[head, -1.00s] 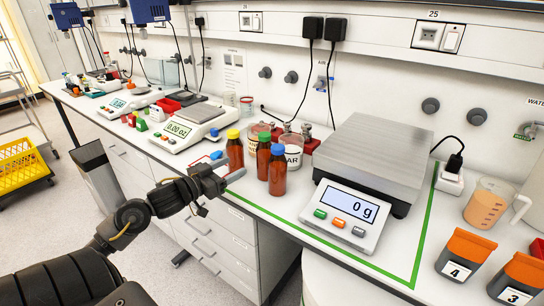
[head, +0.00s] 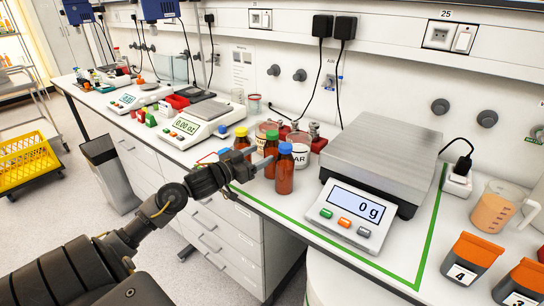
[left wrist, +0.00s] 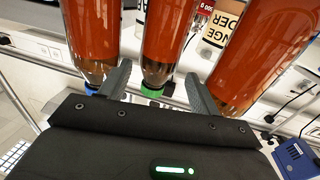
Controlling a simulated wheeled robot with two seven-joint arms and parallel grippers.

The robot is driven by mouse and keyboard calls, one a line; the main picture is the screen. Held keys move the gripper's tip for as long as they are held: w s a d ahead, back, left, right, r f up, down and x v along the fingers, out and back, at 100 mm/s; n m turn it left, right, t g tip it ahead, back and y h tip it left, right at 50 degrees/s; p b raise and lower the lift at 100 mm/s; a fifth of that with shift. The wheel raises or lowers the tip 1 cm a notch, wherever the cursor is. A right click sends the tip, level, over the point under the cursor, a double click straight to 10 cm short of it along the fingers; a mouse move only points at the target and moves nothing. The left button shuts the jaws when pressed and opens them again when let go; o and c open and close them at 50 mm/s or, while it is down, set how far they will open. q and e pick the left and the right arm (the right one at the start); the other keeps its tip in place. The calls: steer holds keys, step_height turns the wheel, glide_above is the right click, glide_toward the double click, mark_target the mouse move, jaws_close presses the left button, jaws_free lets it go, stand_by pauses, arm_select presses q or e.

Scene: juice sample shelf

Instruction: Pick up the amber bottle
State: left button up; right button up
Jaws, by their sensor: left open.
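Three amber bottles stand upright on the bench in the head view: one with a yellow cap (head: 241,143), one with a green cap (head: 271,147) and one with a blue cap (head: 284,174). My left gripper (head: 244,160) is open and empty, its fingers pointing at the group and partly covering the yellow-capped and green-capped bottles. In the left wrist view the bottles appear upside down. The green-capped bottle (left wrist: 164,45) shows between the fingers (left wrist: 158,72), the blue-capped one (left wrist: 90,35) to the left. The right-hand bottle (left wrist: 255,55) has its cap hidden. My right gripper is not in view.
Jars (head: 300,150) stand close behind the bottles. A large scale (head: 352,212) reading 0 g is to their right, a smaller scale (head: 197,122) to their left. A beaker (head: 494,208) and black-and-orange containers (head: 470,260) are at far right. The bench's front edge is near.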

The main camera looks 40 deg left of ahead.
mark_target(265, 152)
arm_select(q)
steer(key=w, duration=0.3)
steer(key=shift+w+d, duration=0.3)
steer(key=shift+d, duration=0.05)
steer(key=c, duration=0.9)
step_height(265, 152, up, 10)
steer(key=shift+f+p, duration=0.1)
steer(key=shift+p, duration=0.2)
steer(key=shift+s, duration=0.1)
